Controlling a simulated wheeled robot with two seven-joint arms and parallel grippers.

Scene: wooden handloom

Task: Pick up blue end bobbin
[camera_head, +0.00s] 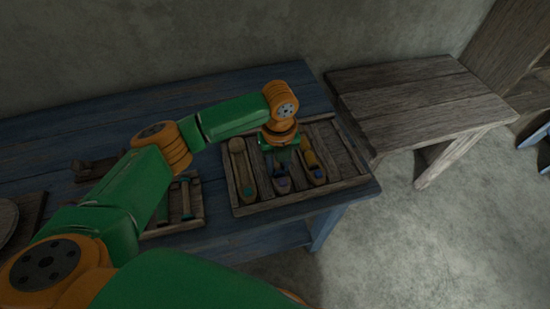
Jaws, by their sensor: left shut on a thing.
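My left gripper (283,157) points down over the middle of the wooden tray (237,200) on the blue table. It is shut on the blue end bobbin (282,185), which shows as a small bluish piece at the middle boat-shaped holder, just below the fingers. The fingertips and the upper part of the bobbin are dark and partly hidden by my wrist. I cannot tell whether the bobbin is clear of its holder. My right gripper is not in view.
A smaller tray (198,211) with green-handled tools is further left. A bare wooden bench (410,100) stands at right.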

